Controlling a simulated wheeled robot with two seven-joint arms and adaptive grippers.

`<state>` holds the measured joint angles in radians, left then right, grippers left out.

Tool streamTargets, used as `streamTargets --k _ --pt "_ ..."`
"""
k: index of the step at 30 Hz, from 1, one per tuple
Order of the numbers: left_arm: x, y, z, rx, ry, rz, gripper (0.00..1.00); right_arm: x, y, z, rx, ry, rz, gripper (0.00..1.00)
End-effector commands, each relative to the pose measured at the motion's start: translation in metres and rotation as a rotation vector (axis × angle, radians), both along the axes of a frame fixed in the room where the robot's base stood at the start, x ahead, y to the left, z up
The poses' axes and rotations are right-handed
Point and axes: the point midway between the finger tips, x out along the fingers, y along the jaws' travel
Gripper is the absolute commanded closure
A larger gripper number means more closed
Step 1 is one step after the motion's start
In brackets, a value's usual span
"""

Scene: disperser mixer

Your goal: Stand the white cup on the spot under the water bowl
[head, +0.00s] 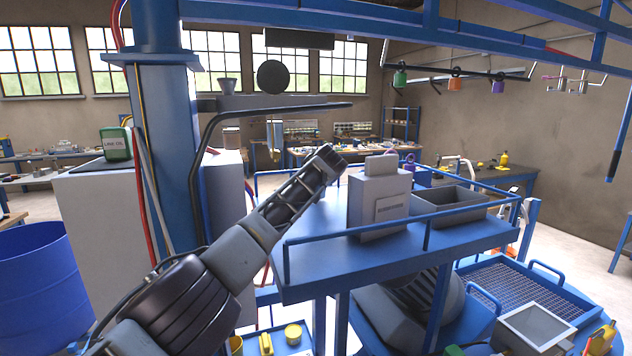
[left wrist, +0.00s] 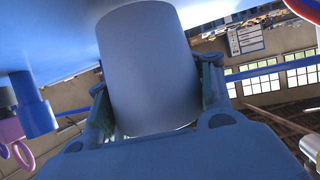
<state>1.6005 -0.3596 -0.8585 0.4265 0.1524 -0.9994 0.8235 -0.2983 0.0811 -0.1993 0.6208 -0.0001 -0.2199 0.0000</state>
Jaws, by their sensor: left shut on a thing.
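In the left wrist view, my left gripper (left wrist: 155,110) is shut on the white cup (left wrist: 150,65), which looks bluish in shade and fills the space between the fingers. The view seems upside down, and a blue surface (left wrist: 50,30) lies at the cup's base end; whether they touch is unclear. In the head view my left gripper (head: 330,160) reaches over the back left of a blue railed platform (head: 310,255). I cannot make out the cup there. I cannot identify the water bowl or the spot under it. My right gripper is not in view.
A grey box (head: 378,205) and a dark grey open bin (head: 450,208) stand on the platform. The blue rail (head: 360,237) borders it. A blue column (head: 160,150) stands at left. A purple ring (left wrist: 12,130) shows beside a blue post (left wrist: 35,105).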

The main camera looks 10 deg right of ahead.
Motion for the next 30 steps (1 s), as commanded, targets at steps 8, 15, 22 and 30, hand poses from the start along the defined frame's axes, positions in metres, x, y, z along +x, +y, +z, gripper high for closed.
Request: streamTargets --k 8,15,22,30 --pt "0.000 0.000 0.000 0.000 0.000 0.000 0.76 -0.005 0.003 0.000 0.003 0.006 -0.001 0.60" --pt "0.000 0.002 0.000 -0.001 0.000 0.000 0.76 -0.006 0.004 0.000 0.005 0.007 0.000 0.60" --pt "0.000 0.007 0.002 -0.002 -0.002 0.001 0.76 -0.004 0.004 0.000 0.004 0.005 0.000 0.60" --pt "-0.002 0.018 0.001 -0.002 -0.001 0.001 0.76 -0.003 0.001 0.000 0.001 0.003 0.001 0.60"
